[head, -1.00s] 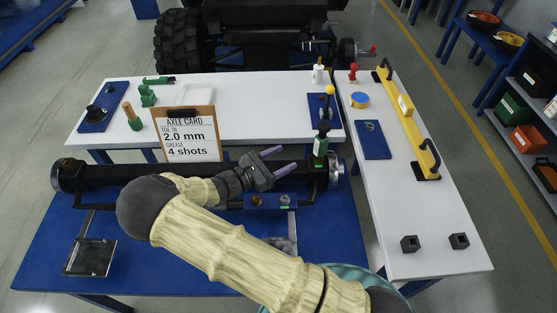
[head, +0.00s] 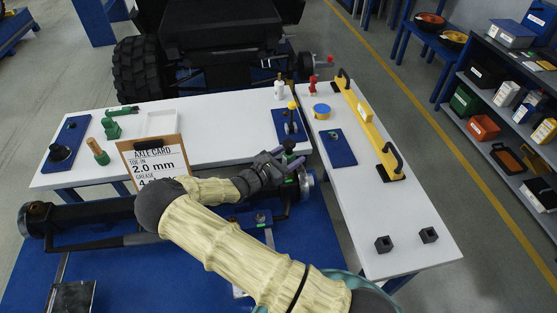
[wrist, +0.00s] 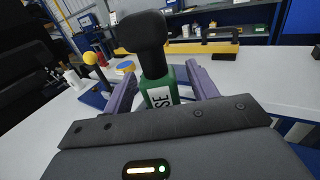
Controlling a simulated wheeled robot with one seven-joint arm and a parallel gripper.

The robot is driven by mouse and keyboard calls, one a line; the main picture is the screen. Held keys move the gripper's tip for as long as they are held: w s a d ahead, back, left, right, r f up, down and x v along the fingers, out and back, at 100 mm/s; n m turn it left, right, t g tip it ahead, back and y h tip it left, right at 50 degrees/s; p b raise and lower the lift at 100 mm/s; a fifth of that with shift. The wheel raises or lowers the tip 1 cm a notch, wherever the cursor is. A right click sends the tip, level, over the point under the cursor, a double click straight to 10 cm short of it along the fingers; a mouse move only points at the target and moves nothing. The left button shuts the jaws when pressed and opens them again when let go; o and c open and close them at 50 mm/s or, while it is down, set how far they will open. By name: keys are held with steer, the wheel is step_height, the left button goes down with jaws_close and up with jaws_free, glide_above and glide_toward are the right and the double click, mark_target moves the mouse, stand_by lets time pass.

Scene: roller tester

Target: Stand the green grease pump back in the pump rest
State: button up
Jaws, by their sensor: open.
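The green grease pump (wrist: 160,92) has a black head and a white label. In the wrist view it stands upright between the two purple fingers of my gripper (wrist: 160,76). The fingers are open, one on each side of it, and I cannot tell whether either touches it. In the head view my gripper (head: 296,156) is over the right end of the black axle tube (head: 95,219), and only the pump's dark top (head: 289,145) shows. I cannot tell for sure which fixture is the pump rest.
A blue plate (head: 345,153) lies on the right white table. Another blue plate bears a yellow-ball lever (head: 292,106). A yellow bar (head: 368,125) and a blue-and-yellow round item (head: 321,111) are nearby. The axle card (head: 157,163) stands left.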

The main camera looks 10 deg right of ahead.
steer(key=shift+x, duration=0.85)
jaws_close()
steer(key=shift+r+p, duration=0.6)
steer(key=shift+r, duration=0.05)
